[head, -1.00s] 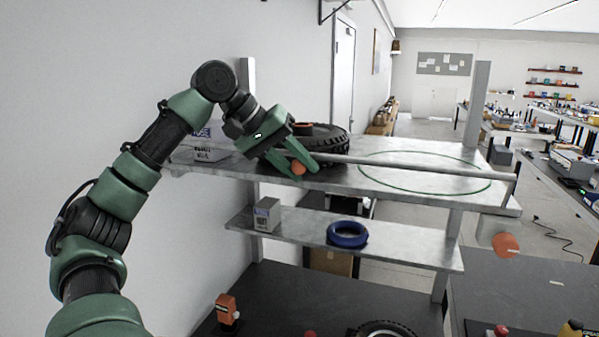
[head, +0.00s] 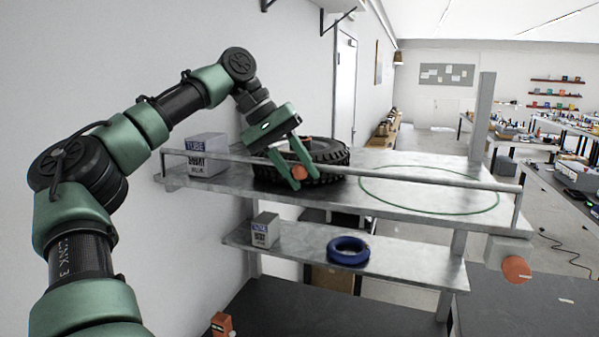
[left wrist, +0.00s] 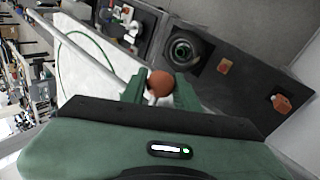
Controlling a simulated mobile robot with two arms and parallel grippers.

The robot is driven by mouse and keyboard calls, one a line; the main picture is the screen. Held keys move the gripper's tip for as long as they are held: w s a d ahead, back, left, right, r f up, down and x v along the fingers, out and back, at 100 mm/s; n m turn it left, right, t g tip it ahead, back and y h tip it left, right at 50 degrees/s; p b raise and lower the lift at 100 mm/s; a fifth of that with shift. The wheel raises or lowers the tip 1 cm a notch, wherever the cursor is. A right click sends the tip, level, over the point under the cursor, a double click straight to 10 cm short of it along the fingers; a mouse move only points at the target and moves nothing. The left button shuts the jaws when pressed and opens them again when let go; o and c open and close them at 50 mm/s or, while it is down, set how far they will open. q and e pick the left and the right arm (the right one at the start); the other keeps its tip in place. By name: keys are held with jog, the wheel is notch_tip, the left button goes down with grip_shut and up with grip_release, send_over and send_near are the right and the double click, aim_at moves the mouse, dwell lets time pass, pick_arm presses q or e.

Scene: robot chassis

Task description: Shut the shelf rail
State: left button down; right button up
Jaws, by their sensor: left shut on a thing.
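The grey shelf rail (head: 400,178) runs along the front of the top shelf (head: 420,208), from an upright at the left end to an upright at the right end. An orange knob (head: 298,172) is by the rail, left of its middle. My left gripper (head: 299,178) reaches down from above, its green fingers shut on this knob. In the left wrist view the knob (left wrist: 160,83) sits between the fingertips, and the rail (left wrist: 90,60) runs off to the upper left. My right gripper does not show.
A black tyre (head: 325,155) and a tube box (head: 207,157) stand on the top shelf behind the rail. A green ring outline (head: 430,205) marks a bare area. A blue ring (head: 348,251) and small box (head: 265,230) occupy the lower shelf. A wall stands left.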

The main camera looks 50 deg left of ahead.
pick_arm(q)
jog(key=c, duration=1.1)
grip_release()
jog(key=shift+o, duration=0.2)
jog(key=shift+w+f, duration=0.1)
jog(key=shift+w, duration=0.05)
jog(key=v, duration=0.7)
jog(key=shift+a+r, duration=0.15)
jog(key=shift+r, duration=0.2)
